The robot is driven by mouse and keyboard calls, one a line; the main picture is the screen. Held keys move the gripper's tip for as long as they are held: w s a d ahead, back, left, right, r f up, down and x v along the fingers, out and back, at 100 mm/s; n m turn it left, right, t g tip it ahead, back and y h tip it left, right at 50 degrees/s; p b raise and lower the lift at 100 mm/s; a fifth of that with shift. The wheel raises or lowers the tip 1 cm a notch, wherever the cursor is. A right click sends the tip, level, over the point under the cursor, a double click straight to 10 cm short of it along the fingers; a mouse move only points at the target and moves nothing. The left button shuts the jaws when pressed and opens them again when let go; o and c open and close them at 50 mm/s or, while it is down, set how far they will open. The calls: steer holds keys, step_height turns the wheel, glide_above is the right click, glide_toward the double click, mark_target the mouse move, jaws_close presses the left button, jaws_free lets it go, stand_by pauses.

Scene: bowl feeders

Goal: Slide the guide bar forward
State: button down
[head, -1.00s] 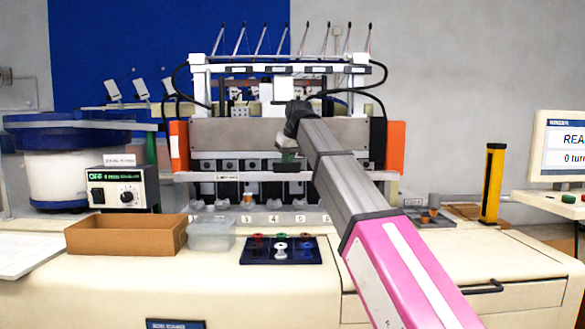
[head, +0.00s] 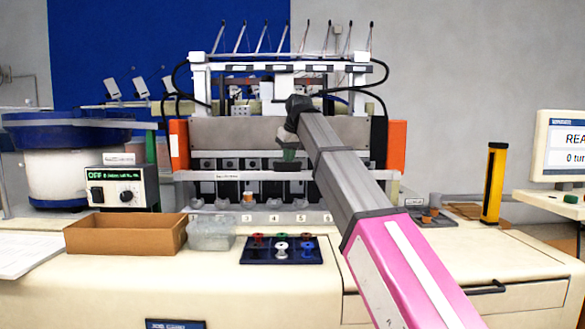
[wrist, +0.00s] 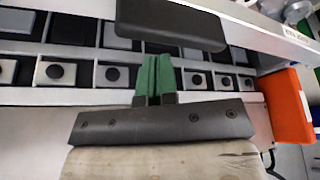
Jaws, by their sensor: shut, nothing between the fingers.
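The guide bar (head: 240,176) is a long pale strip with a small label, running across the front of the white machine. It also shows at the upper right in the wrist view (wrist: 262,27). A dark handle-like block (wrist: 170,22) lies on the bar just beyond my fingertips. My gripper (wrist: 155,62) has its green fingers shut together, empty, pointing at this block. I cannot tell whether the fingertips touch it. In the head view my gripper (head: 289,153) is small, at the bar's middle, and my arm hides the bar's right part.
Orange end covers (head: 397,146) flank the machine. In front are a cardboard box (head: 125,236), a clear bin (head: 211,234) and a dark spool tray (head: 281,252). A control box (head: 124,189) and a bowl feeder (head: 60,165) stand left, a yellow post (head: 493,184) right.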

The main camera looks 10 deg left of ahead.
step_height(320, 180, up, 6)
steer(key=shift+w+a, duration=0.2)
stand_by(0.3)
